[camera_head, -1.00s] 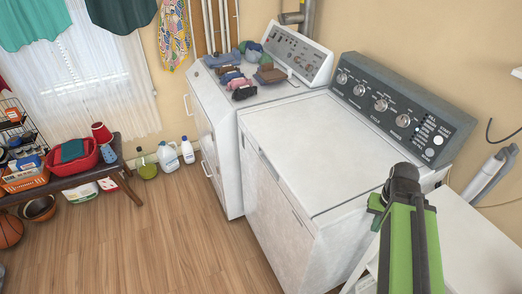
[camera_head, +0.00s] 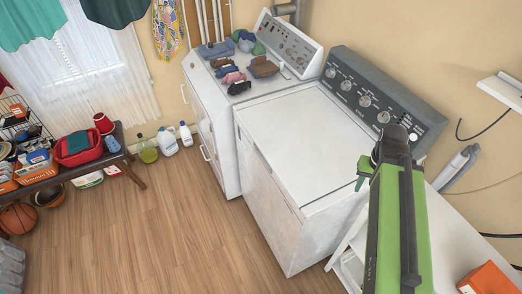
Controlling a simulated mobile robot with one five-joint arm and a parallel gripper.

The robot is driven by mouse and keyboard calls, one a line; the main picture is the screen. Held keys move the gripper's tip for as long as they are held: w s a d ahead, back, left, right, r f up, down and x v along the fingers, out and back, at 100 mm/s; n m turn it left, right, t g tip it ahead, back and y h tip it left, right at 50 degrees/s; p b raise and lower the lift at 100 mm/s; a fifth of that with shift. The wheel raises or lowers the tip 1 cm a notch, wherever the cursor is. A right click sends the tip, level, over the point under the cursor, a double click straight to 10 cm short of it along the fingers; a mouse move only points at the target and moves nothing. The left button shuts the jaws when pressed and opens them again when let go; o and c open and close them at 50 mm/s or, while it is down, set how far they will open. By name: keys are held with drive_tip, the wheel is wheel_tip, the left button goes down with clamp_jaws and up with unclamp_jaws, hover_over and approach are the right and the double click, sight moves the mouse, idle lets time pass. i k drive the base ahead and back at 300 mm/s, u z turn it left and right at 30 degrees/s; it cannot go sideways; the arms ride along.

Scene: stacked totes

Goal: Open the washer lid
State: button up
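The washer (camera_head: 268,203) is the white top-loader in the middle, with a dark control panel (camera_head: 375,98) and several knobs along its back. Its lid (camera_head: 305,135) lies flat and shut on top. My green and black arm rises from the lower right, over the table beside the washer. Its dark end, with my gripper (camera_head: 370,172), is at the washer's right rear, near the right end of the control panel. A small green tip points left there. The fingers are too small and partly hidden to show whether they are open.
A white dryer (camera_head: 208,135) with several folded clothes (camera_head: 240,70) on top stands left of the washer. A white table (camera_head: 455,235) with an orange box (camera_head: 488,280) is at right. A bench (camera_head: 60,173) with a red basket (camera_head: 78,148) stands at left. The wooden floor (camera_head: 150,230) is clear.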

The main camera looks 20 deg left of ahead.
sight(313, 148)
drive_tip(key=u, duration=1.95)
drive_tip(key=i, duration=0.4)
drive_tip(key=u, duration=0.25)
